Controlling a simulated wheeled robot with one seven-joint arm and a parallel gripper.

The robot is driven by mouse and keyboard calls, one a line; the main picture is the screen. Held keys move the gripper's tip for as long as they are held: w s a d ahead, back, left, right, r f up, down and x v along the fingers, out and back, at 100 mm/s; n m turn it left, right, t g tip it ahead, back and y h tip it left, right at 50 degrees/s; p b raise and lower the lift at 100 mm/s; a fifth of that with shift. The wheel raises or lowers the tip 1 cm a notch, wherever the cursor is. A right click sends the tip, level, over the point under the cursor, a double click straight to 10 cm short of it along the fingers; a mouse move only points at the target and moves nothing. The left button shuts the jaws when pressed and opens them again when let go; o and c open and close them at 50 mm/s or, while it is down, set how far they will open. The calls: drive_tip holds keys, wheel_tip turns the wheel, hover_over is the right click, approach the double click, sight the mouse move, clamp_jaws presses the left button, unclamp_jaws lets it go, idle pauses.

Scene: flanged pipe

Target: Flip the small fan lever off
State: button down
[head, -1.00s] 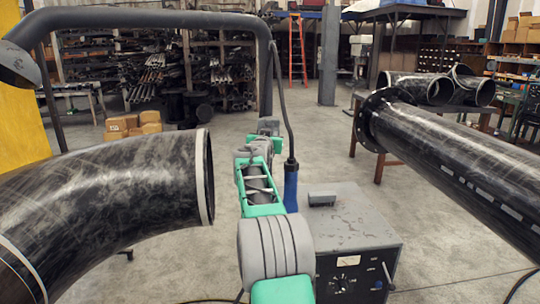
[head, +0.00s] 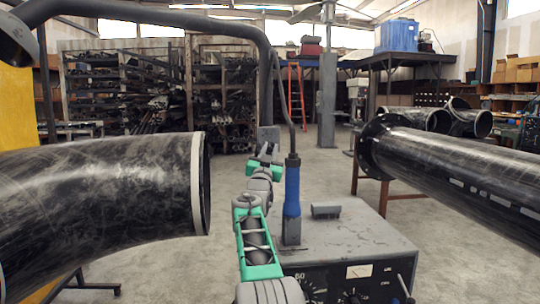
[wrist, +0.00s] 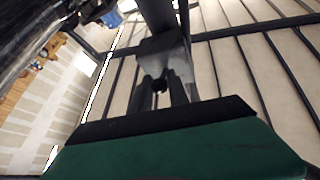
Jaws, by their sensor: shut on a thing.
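My arm reaches away from me up the middle of the head view. My gripper (head: 268,146) is at its far end, at the foot of the dark extraction post (head: 265,95), too small there to make out its fingers. In the wrist view my gripper (wrist: 162,92) has its two fingers close together around a small dark piece (wrist: 160,85), which appears to be the fan lever. It sits below a grey housing (wrist: 160,50) on the post. Most of the lever is hidden by the fingers and the housing.
A big black pipe elbow (head: 105,195) fills the left, and a flanged pipe (head: 450,160) the right. A grey machine box (head: 350,240) with dials stands right of my arm, with a blue-handled torch (head: 292,190) on it.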

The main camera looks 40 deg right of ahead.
drive_tip(key=shift+r, duration=0.1)
drive_tip(key=c, duration=1.3)
unclamp_jaws()
drive_tip(key=b+v, duration=0.1)
drive_tip(key=v, duration=0.7)
drive_tip(key=shift+d, duration=0.1)
